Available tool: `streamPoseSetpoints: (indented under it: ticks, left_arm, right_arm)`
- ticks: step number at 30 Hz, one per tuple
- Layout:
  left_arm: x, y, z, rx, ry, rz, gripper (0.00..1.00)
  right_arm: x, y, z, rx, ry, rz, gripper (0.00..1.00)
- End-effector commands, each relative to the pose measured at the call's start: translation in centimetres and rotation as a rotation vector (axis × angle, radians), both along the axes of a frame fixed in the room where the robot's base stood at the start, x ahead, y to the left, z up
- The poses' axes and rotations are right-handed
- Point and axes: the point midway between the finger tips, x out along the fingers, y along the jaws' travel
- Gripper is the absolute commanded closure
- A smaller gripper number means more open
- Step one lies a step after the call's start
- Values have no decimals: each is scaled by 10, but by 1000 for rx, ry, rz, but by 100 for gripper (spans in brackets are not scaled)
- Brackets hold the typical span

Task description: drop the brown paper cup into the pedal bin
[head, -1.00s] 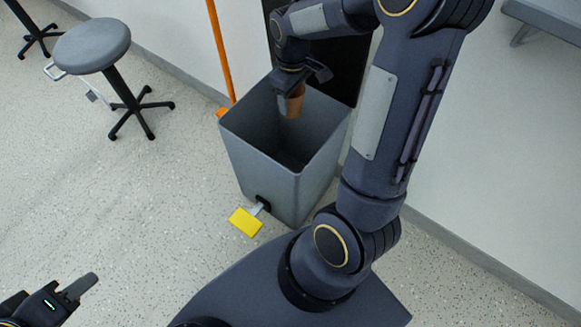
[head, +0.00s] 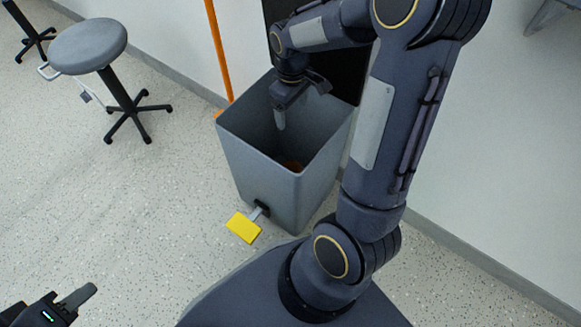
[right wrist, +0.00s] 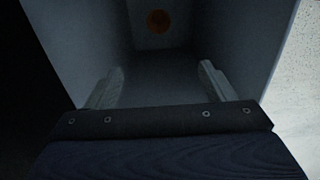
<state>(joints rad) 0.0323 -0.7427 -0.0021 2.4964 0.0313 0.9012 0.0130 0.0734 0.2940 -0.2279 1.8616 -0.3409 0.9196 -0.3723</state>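The grey pedal bin (head: 265,175) stands open on the floor, with a yellow pedal (head: 243,228) at its front. The brown paper cup (head: 291,165) lies low inside the bin, mostly hidden by the front wall. In the right wrist view the cup (right wrist: 159,20) is a dim brown round shape deep in the bin, apart from the fingers. My right gripper (right wrist: 160,85) is open and empty, its fingers wide apart. In the head view the right gripper (head: 298,110) points down into the bin mouth. My left gripper (head: 75,300) is at the bottom left, only partly in view.
A grey stool (head: 88,47) stands at the upper left.

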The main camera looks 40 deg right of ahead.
Motion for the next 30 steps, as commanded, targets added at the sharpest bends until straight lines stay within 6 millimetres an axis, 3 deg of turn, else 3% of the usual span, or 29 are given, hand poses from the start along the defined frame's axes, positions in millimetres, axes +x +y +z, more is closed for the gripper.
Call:
streamPoseSetpoints:
  ticks: [8, 15, 21, 30]
  left_arm:
    - [0, 0, 5, 0, 0, 0, 64]
    - [0, 0, 27, 0, 0, 0, 64]
    - [0, 0, 37, 0, 0, 0, 64]
    - [0, 0, 37, 0, 0, 0, 64]
  right_arm:
    - [0, 0, 8, -1, -1, 0, 23]
    - [1, 0, 50, 0, -3, 0, 23]
    - [0, 0, 74, 0, -2, 0, 23]
    - [0, 0, 78, 0, 0, 0, 23]
